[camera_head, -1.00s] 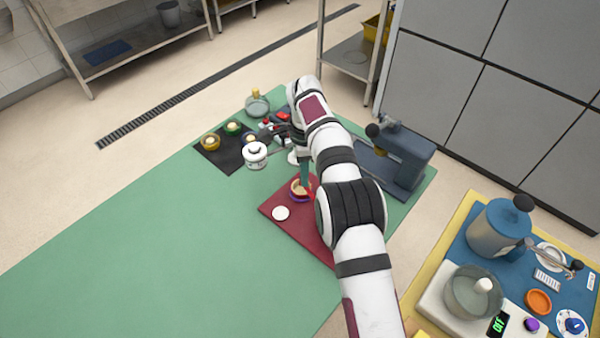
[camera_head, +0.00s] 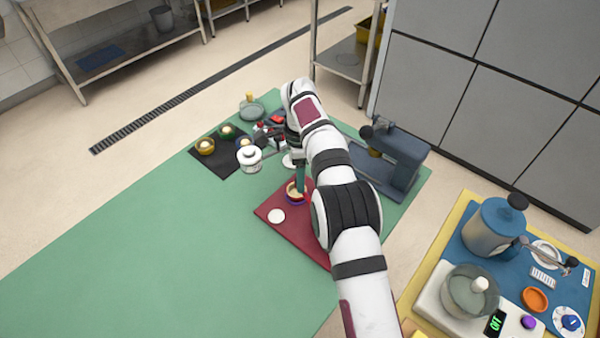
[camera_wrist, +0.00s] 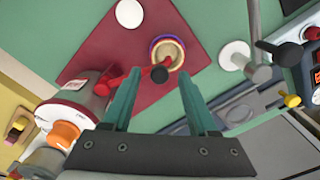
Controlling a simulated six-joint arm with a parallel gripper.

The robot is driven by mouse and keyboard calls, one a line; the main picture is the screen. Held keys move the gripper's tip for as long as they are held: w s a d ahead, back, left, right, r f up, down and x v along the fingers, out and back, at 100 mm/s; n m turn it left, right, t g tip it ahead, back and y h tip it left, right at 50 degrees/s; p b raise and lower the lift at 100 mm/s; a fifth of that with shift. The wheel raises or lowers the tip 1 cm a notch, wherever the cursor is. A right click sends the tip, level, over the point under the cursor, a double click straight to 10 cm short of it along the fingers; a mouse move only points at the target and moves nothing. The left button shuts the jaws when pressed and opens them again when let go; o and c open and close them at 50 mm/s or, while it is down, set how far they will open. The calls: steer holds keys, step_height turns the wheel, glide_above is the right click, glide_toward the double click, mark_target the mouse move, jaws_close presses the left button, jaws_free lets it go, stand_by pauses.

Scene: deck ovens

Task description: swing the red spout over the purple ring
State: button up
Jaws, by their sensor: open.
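The left finger hides part of the spout. In the head view the purple ring (camera_head: 292,200) shows beside my finger, and my arm hides the pot.
The maroon mat (camera_head: 262,213) also bears a white disc (camera_head: 276,216). A white lidded jar (camera_head: 249,158) and a black mat (camera_head: 222,168) with small bowls lie beyond. A blue-grey machine (camera_head: 405,158) stands right of my arm. The green table is clear at left.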

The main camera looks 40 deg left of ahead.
step_height(320, 180, up, 7)
steer(key=shift+r, duration=0.2)
stand_by(0.3)
steer(key=w+d+r+n, duration=0.1)
steer(key=d+r, duration=0.5)
steer(key=d, duration=0.4)
steer(key=w+d+r, duration=0.1)
steer(key=d+r, duration=0.4)
steer(key=d, duration=0.5)
steer(key=s+d+r+n, duration=0.1)
steer(key=s+d+r, duration=0.1)
steer(key=s+d, duration=0.45)
steer(key=s+d+f+y, duration=0.1)
steer(key=s+d+f, duration=0.2)
steer(key=s+d, duration=0.4)
steer(key=s+d+f+n, duration=0.1)
steer(key=s+d+f, duration=0.3)
steer(key=s, duration=0.7)
steer(key=d, duration=0.2)
steer(key=shift+s+d+n+y, duration=0.3)
steer(key=shift+d+y, duration=0.05)
steer(key=shift+y, duration=0.05)
